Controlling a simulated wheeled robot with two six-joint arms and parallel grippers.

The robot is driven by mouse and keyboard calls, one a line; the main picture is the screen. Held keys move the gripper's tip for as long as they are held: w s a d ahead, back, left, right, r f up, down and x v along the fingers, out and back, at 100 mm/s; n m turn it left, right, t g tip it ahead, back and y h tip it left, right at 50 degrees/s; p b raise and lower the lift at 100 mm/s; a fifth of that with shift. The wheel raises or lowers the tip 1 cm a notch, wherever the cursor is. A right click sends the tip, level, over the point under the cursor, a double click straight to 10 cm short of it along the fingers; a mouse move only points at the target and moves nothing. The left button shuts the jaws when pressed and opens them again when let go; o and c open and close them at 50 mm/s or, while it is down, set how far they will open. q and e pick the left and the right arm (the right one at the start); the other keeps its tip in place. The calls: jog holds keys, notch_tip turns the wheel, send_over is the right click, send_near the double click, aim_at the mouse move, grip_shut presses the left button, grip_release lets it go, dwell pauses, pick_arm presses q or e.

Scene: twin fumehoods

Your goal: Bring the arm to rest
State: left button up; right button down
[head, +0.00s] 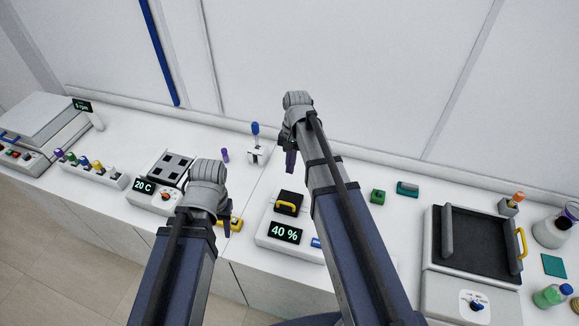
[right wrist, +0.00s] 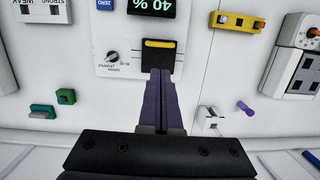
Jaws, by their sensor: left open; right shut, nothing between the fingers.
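My right arm reaches up the middle of the head view, and its gripper (head: 291,162) points down above the white bench. In the right wrist view its dark fingers (right wrist: 160,85) are together with nothing between them. Their tips appear just short of a black block with a yellow handle (right wrist: 160,44) on the "40 %" device; I cannot tell the height gap. My left gripper (head: 228,222) is lower left, between the "20 C" device (head: 148,198) and the "40 %" device (head: 272,242). It is open, its fingers partly hidden by its wrist, beside a yellow object (head: 236,224).
A tray device with dark inside (head: 480,245) stands at right, with bottles and a flask beyond it. Green (head: 377,196) and teal (head: 407,189) blocks lie right of my right arm. A blue-topped stand (head: 256,145) is behind. A vial rack (head: 92,172) is at left.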

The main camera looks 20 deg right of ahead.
jog(key=s+a+f+n+h+b, duration=0.1)
jog(key=s+a+f+n+b, duration=0.4)
jog(key=s+f+b, duration=0.3)
jog(key=s+a+f+n+t+h+b, duration=0.1)
jog(key=s+a+f+n+b, duration=0.4)
jog(key=f+b, duration=0.6)
jog(key=s+a, duration=0.2)
jog(key=s, duration=0.1)
jog(key=shift+a+f+n, duration=0.2)
jog(key=shift+f+n, duration=0.1)
